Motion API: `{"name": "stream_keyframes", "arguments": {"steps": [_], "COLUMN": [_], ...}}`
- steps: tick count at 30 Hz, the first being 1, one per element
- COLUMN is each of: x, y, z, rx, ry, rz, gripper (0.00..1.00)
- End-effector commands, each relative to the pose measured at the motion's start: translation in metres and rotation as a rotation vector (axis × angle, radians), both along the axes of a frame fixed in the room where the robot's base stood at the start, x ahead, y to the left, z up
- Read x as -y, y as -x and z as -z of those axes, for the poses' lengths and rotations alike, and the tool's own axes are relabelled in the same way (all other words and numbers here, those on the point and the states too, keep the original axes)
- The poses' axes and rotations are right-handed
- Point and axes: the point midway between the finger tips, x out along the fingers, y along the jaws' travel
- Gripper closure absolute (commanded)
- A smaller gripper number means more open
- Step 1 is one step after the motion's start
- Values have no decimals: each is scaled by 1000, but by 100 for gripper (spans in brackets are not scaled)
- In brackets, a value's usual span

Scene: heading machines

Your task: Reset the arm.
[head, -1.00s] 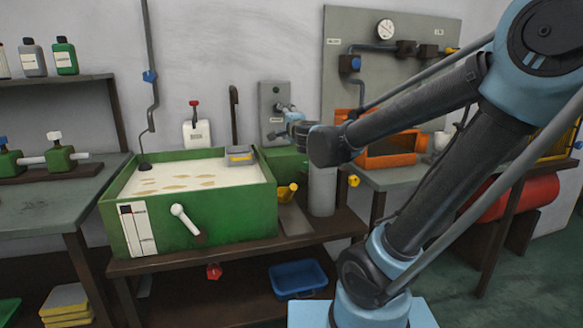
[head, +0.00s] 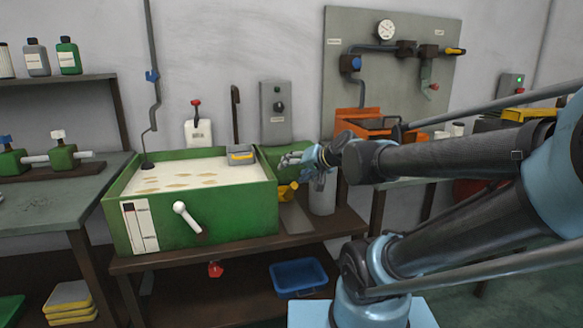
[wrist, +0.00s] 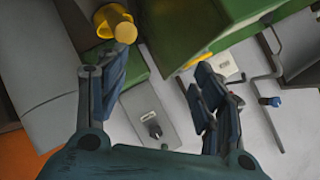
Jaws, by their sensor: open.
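My arm (head: 440,163) reaches in from the right of the head view, its long forearm nearly level. My gripper (head: 296,158) is at its left end, in front of the wall and by the right end of the green tank (head: 235,210). In the wrist view my gripper (wrist: 157,80) has its two dark blue fingers wide apart. Nothing is between the fingertips but background. I see no contact with the tank.
A yellow spout (head: 287,191) and a grey cylinder (head: 322,192) stand close below my gripper. A grey switch box (head: 276,112) is on the wall behind. An orange open-topped box (head: 365,125) stands behind my forearm. A blue tray (head: 298,276) lies on the lower shelf.

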Motion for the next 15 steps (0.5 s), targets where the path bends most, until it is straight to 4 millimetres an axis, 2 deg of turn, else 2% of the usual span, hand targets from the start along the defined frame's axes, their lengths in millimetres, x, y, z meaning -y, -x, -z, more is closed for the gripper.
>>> {"name": "stream_keyframes", "arguments": {"steps": [1, 3, 7, 12, 15], "x": [15, 37, 83, 140, 162], "y": [15, 36, 78, 131, 153], "z": [21, 50, 96, 134, 144], "rx": [-43, -112, -260, -449, -530], "ry": [84, 203, 404, 605, 677], "rz": [-15, -39, -60, -54, -45], "gripper": [39, 39, 39, 39, 39]}}
